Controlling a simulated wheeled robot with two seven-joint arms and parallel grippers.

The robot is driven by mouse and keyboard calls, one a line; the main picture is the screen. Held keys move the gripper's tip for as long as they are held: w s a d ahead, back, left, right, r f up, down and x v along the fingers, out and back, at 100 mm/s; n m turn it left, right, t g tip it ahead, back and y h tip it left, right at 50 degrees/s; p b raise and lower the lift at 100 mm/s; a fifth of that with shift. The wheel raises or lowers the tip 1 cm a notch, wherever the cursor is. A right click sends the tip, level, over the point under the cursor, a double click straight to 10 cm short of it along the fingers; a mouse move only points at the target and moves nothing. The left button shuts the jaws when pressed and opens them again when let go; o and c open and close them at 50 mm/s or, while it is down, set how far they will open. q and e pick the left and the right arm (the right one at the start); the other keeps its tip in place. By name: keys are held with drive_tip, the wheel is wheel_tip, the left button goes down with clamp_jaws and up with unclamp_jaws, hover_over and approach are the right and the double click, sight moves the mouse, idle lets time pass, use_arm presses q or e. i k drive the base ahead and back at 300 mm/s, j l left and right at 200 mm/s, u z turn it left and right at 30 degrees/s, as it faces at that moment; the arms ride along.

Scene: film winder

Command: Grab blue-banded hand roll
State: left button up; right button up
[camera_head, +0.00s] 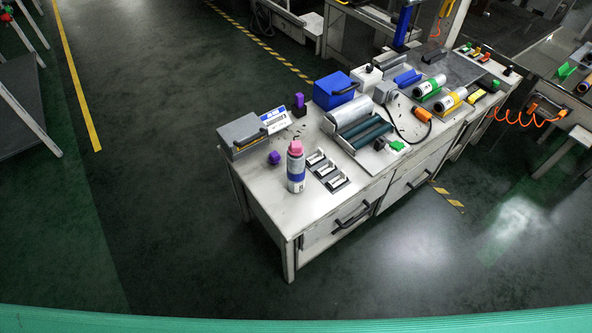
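An upright pale cylinder with a blue band and a pink top (296,168) stands near the front left end of the white workbench (290,215). It is the one cylinder here with a clear blue band, but its pink top makes it look like a bottle, so I cannot tell for sure that it is the hand roll. Two pale rolls lie farther back, a green-banded roll (429,88) and a yellow-banded roll (450,100). A blue block or cradle (407,78) lies beside the green-banded roll. Neither of my grippers is in view.
A winder with a silver roller (349,112) and dark green rollers (366,135) sits mid-bench. A blue box (335,91), a grey box (241,136) and a metal slotted plate (325,170) are nearby. An orange coiled cord (520,119) hangs at right. Floor in front is clear.

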sight(295, 165)
drive_tip(key=u, duration=0.2)
drive_tip(key=i+l+u, duration=0.15)
drive_tip(key=l+u, duration=0.3)
drive_tip(key=l, duration=0.15)
drive_tip(key=i+l+u, duration=0.1)
drive_tip(key=l+u, duration=0.4)
drive_tip(key=l, duration=0.15)
